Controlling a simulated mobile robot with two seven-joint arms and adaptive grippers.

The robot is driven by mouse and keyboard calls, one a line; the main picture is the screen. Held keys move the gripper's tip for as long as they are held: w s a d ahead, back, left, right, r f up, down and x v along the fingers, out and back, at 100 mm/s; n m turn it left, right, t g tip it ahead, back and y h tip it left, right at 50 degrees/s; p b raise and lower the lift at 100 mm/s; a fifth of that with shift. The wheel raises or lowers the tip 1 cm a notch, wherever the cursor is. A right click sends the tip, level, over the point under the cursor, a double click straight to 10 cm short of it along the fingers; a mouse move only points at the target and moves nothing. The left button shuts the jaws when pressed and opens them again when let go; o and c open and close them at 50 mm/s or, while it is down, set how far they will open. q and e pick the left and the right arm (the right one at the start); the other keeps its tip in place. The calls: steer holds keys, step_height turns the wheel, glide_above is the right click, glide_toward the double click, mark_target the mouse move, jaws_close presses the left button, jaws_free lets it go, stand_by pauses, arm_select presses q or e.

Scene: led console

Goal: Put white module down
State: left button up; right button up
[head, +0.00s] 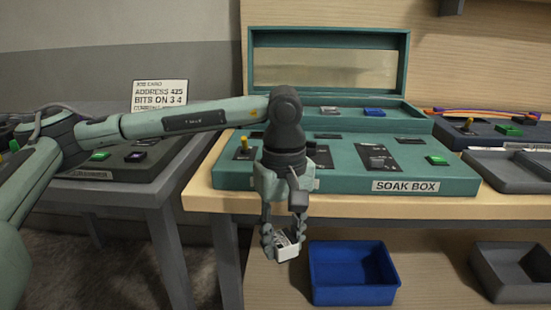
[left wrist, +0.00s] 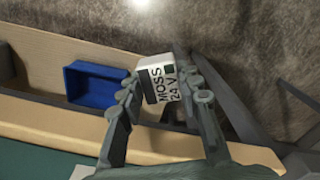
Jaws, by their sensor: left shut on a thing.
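My left gripper (head: 283,241) points down and is shut on the white module (head: 287,247), in front of the bench's front edge. In the left wrist view the module (left wrist: 159,86) sits between the two fingers of the left gripper (left wrist: 163,98). Its label reads "MOSS 24 V", with a dark stripe and a green square. The gripper and module hang over the lower level, to the left of the blue bin (head: 350,274), apart from it. The blue bin also shows in the left wrist view (left wrist: 92,84). My right gripper is not in view.
The teal soak box (head: 421,184) stands on the bench (head: 365,204) with its lid open, a white and a blue module in its back compartment. A grey bin (head: 514,274) stands right of the blue bin. A job card (head: 159,95) reads "BITS ON 3 4" at left.

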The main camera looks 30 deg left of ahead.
arm_select(q)
steer(key=d+f+m, duration=0.2)
steer(key=f+m, duration=0.3)
steer(key=f, duration=0.6)
steer(key=s+d+f+m, duration=0.1)
steer(key=d+f+m, duration=0.1)
steer(key=f+m, duration=0.4)
step_height(320, 180, down, 6)
steer(key=shift+r, duration=0.25)
steer(key=shift+s, duration=0.1)
